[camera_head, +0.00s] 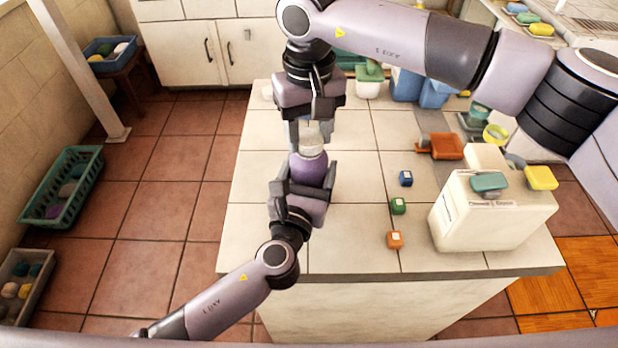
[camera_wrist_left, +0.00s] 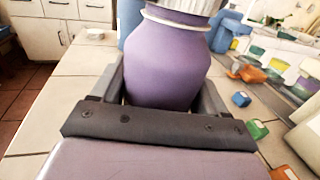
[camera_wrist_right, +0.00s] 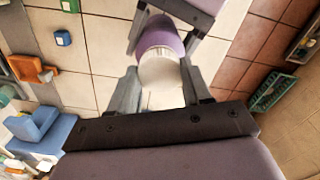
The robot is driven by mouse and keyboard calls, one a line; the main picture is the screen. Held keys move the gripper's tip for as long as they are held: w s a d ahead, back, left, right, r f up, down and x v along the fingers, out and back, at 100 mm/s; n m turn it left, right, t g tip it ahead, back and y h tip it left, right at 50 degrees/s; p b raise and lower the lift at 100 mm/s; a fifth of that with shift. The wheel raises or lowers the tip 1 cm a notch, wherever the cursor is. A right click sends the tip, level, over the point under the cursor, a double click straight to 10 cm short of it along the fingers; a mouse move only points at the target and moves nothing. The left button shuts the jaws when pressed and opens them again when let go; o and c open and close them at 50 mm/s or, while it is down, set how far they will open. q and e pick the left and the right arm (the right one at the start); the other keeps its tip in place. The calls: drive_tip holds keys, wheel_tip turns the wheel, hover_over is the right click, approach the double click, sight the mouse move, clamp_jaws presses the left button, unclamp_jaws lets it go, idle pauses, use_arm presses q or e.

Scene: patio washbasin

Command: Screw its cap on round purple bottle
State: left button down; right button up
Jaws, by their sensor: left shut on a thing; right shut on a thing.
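The round purple bottle (camera_head: 308,168) stands upright at the left part of the tiled counter. My left gripper (camera_head: 316,178) is shut around its body; the bottle also fills the left wrist view (camera_wrist_left: 168,65). A whitish cap (camera_head: 309,137) is at the bottle's mouth, and it shows in the right wrist view (camera_wrist_right: 160,68). My right gripper (camera_head: 308,130) points down from above and is shut on the cap. Whether the cap's thread is engaged is hidden.
A large cream container (camera_head: 490,222) stands at the right of the counter. Small blue (camera_head: 405,178), green (camera_head: 398,206) and orange (camera_head: 395,239) blocks lie between it and the bottle. An orange tray (camera_head: 447,146) and blue containers (camera_head: 406,85) are further back. The counter left of the bottle is clear.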

drive_tip(key=m, duration=0.5)
drive_tip(key=shift+m, duration=0.4)
drive_tip(key=m, duration=1.2)
drive_tip(key=shift+m, duration=0.3)
drive_tip(key=m, duration=1.2)
drive_tip(key=shift+f+m, duration=0.1)
drive_tip(key=shift+m, duration=0.2)
drive_tip(key=m, duration=0.4)
drive_tip(key=shift+m, duration=0.3)
drive_tip(key=m, duration=0.4)
drive_tip(key=shift+m, duration=0.4)
drive_tip(key=m, duration=0.6)
drive_tip(key=o, duration=1.2)
